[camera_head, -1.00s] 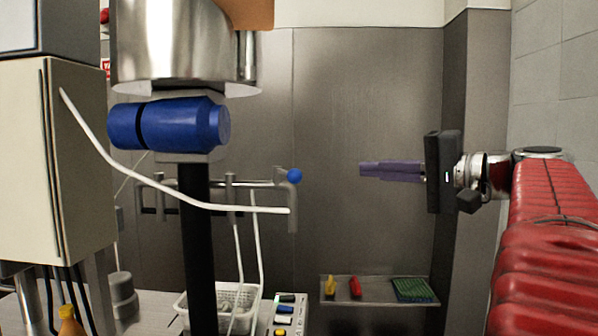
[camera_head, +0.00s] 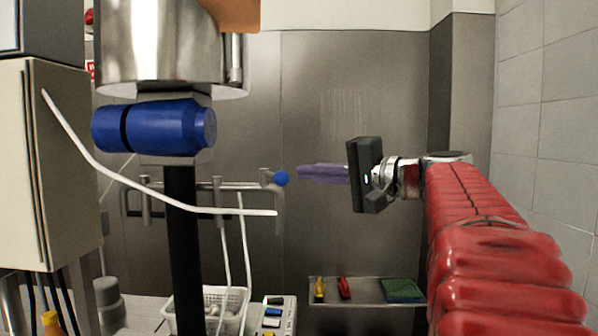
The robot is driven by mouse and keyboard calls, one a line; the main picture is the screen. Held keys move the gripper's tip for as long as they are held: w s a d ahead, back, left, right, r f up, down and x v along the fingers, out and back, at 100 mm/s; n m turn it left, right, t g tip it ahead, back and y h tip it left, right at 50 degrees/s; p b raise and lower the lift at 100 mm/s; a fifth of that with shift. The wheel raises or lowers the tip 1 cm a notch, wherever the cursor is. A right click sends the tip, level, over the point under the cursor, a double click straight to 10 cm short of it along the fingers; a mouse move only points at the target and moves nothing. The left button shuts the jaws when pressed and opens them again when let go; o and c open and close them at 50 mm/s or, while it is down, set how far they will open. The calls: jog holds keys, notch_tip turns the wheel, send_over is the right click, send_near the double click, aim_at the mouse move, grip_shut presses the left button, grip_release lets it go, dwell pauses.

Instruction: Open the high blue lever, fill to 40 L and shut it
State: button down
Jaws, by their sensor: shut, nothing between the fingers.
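A metal pipe with valves runs in front of the grey wall panel. A short lever with a blue ball (camera_head: 281,178) sticks out at the pipe's right end. My gripper (camera_head: 299,173) has long purple fingers pressed together and points left. Its tips are just right of the blue ball in the picture; I cannot tell whether they touch it. A large steel vessel (camera_head: 160,45) hangs above a thick blue cylinder (camera_head: 153,129) at the upper left. No litre reading can be made out.
A white perforated basket (camera_head: 235,300) stands below the pipe. Beside it is a box with coloured buttons (camera_head: 272,315). A shelf (camera_head: 360,292) holds a yellow item, a red item and a green pad (camera_head: 401,290). White hoses hang near the pipe. The wall beside my arm is free.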

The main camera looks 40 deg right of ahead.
jog(key=shift+a+f, duration=0.2)
jog(key=shift+a, duration=0.65)
